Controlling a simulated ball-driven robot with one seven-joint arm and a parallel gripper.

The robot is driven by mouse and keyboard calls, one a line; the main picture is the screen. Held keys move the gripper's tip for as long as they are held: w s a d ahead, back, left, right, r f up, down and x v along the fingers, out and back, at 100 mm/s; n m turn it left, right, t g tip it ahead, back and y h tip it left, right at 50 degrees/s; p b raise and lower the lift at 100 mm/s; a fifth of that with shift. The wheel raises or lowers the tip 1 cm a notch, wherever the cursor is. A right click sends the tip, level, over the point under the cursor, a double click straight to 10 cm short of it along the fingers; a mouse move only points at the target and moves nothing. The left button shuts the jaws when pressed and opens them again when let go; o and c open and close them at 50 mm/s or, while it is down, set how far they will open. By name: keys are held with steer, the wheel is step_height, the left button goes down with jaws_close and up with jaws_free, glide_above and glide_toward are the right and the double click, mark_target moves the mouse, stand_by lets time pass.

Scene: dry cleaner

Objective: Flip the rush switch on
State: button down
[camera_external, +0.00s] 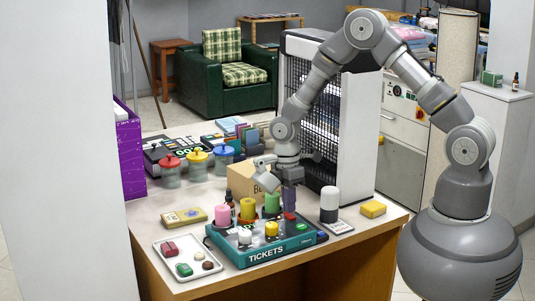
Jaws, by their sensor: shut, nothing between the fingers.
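My gripper (290,204) points down over the right back part of a teal tray (236,252) lettered TICKETS on the counter. Its fingers look closed together, with nothing seen between them. A small red piece (290,216) shows right at or below the fingertips; I cannot tell whether they touch it. No part is clearly readable as the rush switch at this size; it may be small or hidden by my gripper. A small green piece (302,227) lies on the tray's right part, and a blue one (322,236) is at its right end.
A white tray (187,260) is at the front left. A cardboard box (247,182) and a tall rack (357,140) stand behind.

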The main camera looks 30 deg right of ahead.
mark_target(292, 216)
step_height(292, 216, up, 13)
steer(key=s+p, duration=0.1)
steer(key=p, duration=0.3)
steer(key=shift+s+p, duration=0.3)
steer(key=shift+p, duration=0.05)
steer(key=shift+w+r, duration=0.1)
steer(key=shift+r, duration=0.05)
